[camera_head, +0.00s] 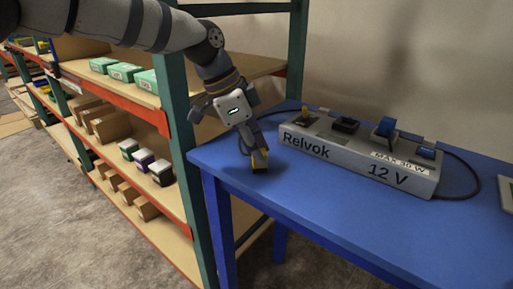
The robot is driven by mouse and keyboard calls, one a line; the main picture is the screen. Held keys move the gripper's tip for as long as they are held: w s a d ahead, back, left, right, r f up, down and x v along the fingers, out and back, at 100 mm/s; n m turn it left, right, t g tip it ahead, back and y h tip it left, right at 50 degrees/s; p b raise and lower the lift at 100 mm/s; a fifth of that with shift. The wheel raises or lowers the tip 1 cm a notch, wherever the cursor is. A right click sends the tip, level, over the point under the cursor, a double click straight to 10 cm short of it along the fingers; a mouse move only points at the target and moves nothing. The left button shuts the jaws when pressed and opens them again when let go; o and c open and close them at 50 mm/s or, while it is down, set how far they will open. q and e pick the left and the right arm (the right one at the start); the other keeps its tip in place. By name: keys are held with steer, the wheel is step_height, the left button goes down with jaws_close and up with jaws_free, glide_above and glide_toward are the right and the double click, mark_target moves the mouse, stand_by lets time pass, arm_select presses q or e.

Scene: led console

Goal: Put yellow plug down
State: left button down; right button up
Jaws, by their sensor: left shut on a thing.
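The yellow plug (260,164) is at the left end of the blue table, a yellow and dark piece at my left gripper's fingertips. My left gripper (257,149) points down and is shut on it. The fingers hide part of the plug. I cannot tell whether the plug touches the table top. My right gripper is out of view.
Shelving (175,130) stands on the left. The table's front is clear.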

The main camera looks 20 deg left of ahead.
arm_select(q)
steer(key=c, duration=1.3)
jaws_free()
steer(key=shift+f, duration=0.1)
steer(key=shift+c, duration=0.2)
steer(key=v, duration=1.2)
steer(key=shift+d, duration=0.1)
